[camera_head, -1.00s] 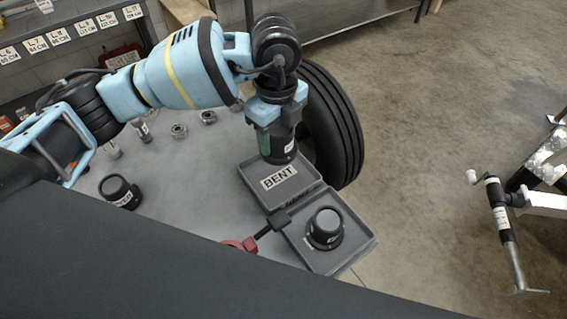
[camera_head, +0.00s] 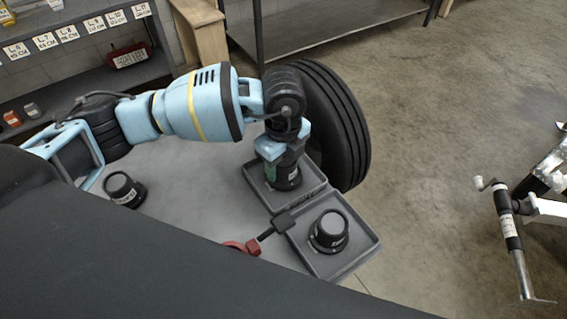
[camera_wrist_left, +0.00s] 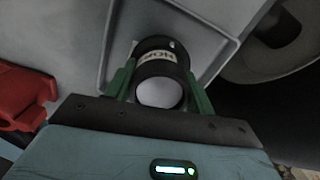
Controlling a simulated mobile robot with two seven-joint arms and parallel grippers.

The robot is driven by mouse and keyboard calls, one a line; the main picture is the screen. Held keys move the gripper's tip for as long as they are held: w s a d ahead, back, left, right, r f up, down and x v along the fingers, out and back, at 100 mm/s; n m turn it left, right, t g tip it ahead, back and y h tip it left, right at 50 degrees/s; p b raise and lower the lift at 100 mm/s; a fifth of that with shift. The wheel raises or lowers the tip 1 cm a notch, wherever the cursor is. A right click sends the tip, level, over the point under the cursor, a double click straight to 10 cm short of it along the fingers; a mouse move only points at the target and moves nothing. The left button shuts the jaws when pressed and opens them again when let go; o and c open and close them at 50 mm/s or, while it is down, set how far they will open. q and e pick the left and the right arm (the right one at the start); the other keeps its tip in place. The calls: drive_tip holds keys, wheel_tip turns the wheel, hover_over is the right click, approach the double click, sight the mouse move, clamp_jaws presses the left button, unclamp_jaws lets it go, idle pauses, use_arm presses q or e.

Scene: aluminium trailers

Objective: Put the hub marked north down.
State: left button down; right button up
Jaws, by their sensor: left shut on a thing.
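My left gripper (camera_head: 283,170) is shut on a black hub (camera_head: 286,183) with a white label. In the left wrist view, the hub (camera_wrist_left: 160,75) sits between the green fingers and its label partly reads "NOR". The hub is upright, inside the outline of the far grey tray (camera_head: 317,180). I cannot tell whether its base touches the tray floor. The arm and hub hide the tray's BENT label. My right gripper is not in view.
A second black hub (camera_head: 328,232) stands in the near tray (camera_head: 366,245), and a third hub (camera_head: 123,190) stands on the grey table at left. A red and black clamp (camera_head: 250,243) lies beside the trays. A tyre (camera_head: 345,125) is close behind the far tray.

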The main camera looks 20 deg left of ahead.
use_arm(q)
drive_tip(key=shift+f, duration=0.35)
drive_tip(key=c, duration=0.5)
unclamp_jaws()
drive_tip(key=shift+f, duration=0.2)
wheel_tip(320, 180, up, 12)
drive_tip(key=shift+r+p, duration=0.15)
drive_tip(key=shift+p, duration=0.3)
drive_tip(key=shift+s+d, duration=0.1)
